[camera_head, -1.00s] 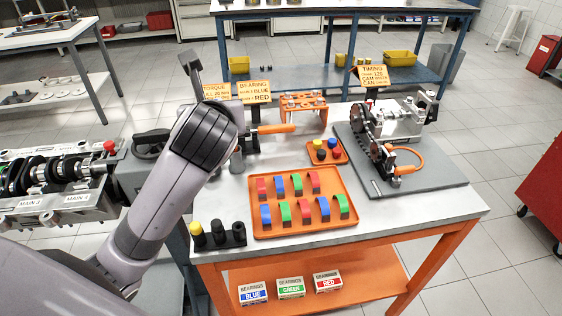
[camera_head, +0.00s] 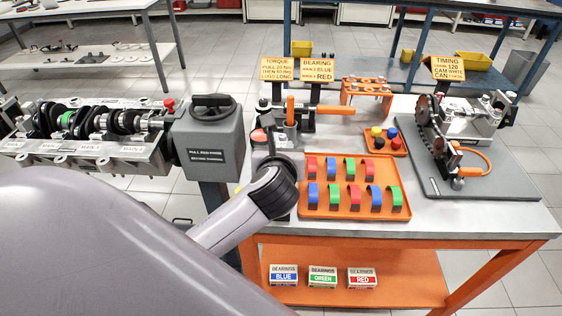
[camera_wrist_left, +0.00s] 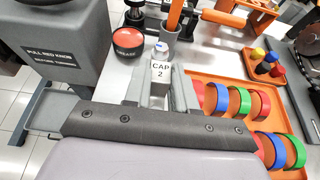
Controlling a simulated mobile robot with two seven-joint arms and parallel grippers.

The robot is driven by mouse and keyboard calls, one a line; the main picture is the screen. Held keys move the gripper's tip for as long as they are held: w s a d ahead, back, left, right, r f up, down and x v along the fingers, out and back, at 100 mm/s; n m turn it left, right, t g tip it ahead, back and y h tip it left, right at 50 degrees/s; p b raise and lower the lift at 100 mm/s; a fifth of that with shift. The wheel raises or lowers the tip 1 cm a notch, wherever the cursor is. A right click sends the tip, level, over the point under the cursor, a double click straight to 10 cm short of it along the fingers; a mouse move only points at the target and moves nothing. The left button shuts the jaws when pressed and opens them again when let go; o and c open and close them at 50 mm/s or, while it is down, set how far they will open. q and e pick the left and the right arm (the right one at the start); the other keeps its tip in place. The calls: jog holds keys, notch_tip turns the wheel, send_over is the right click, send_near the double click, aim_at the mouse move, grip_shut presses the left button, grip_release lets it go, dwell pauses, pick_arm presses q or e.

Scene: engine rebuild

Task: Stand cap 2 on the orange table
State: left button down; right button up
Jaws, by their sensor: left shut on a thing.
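Cap 2 (camera_wrist_left: 160,72), a grey metal block with a white "CAP 2" label, is between the fingers of my left gripper (camera_wrist_left: 162,92) in the left wrist view. The left gripper (camera_head: 277,150) is shut on it, over the left end of the orange table (camera_head: 490,222). In the head view my wrist and fingers largely hide the cap. I cannot tell whether it touches the tabletop. The table has a pale top and an orange frame. My right gripper is not in view.
An orange tray (camera_head: 303,212) of coloured bearing shells lies right of the gripper. The engine block (camera_head: 140,160) and grey knob box (camera_head: 208,140) stand left. A timing rig (camera_head: 455,120) occupies the right end.

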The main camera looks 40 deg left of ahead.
pick_arm(q)
notch_tip(320, 180, down, 3)
jog(key=shift+f+b, duration=0.1)
jog(key=shift+b, duration=0.2)
jog(key=c, duration=0.9)
grip_release()
jog(key=p+v, duration=0.1)
jog(key=v, duration=1.1)
